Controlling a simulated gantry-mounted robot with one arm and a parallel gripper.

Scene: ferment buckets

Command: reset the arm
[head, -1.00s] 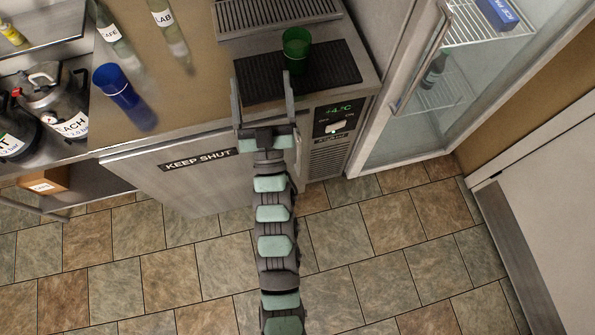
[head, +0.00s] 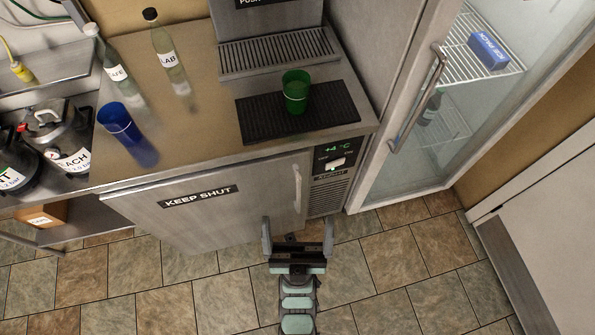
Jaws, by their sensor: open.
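My gripper (head: 297,232) is open and empty. It hangs in front of the steel under-counter cabinet (head: 165,222), below and apart from the counter edge, with tiled floor behind it. My arm reaches up from the bottom of the view. A green cup (head: 296,92) stands upright on the black ribbed mat (head: 258,119) on the counter, well clear of the gripper.
A blue cup (head: 117,121) and two labelled bottles (head: 113,68) (head: 167,55) stand on the counter at left. The cabinet door handle (head: 297,189) is near my gripper. A glass-door fridge (head: 390,170) stands at right. The tiled floor (head: 400,270) is clear.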

